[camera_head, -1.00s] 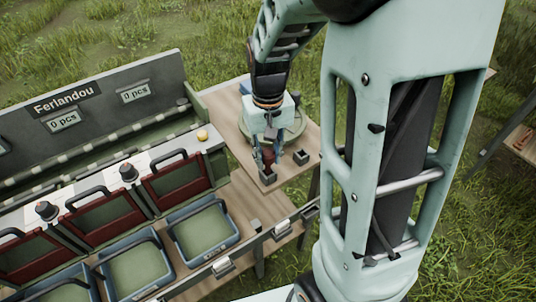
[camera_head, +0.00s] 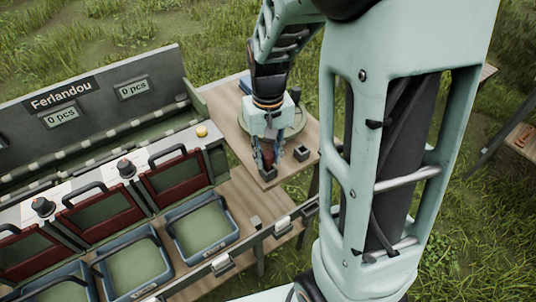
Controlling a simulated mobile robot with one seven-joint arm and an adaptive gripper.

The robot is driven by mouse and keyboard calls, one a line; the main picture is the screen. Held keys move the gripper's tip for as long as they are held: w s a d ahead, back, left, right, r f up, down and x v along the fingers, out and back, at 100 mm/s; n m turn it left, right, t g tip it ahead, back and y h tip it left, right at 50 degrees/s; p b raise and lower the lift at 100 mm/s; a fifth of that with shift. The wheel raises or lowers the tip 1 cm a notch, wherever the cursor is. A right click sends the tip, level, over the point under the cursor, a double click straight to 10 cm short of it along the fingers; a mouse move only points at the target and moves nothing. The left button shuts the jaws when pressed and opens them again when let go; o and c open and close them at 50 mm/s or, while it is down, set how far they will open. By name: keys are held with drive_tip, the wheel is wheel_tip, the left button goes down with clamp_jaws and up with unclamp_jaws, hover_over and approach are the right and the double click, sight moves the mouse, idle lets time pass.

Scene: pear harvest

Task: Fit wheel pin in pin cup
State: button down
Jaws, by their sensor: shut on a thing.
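My gripper (camera_head: 267,157) reaches straight down over the small wooden table (camera_head: 240,152) beside the sorting bench. It is shut on a dark red thing, probably the wheel pin (camera_head: 267,158), which shows only in part between the fingers. A small dark square cup (camera_head: 268,173) stands right below the gripper near the table's front edge. Whether the pin's lower end is inside this cup or just above it I cannot tell. A second dark square cup (camera_head: 301,153) stands to the right, apart from the gripper, with its opening showing.
A round greenish disc or wheel (camera_head: 294,119) lies on the table behind my gripper. A blue item (camera_head: 245,86) lies at the table's back. The sorting bench at left holds red gates (camera_head: 176,183) and blue crates (camera_head: 203,229). A yellow button (camera_head: 202,131) is at its near end.

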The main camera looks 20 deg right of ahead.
drive_tip(key=shift+f, duration=0.2)
drive_tip(key=shift+f+b, duration=0.3)
drive_tip(key=shift+b, duration=0.1)
drive_tip(key=c, duration=1)
unclamp_jaws()
drive_tip(key=shift+c, duration=0.2)
drive_tip(key=shift+r+p, duration=2.45)
drive_tip(key=shift+r, duration=0.6)
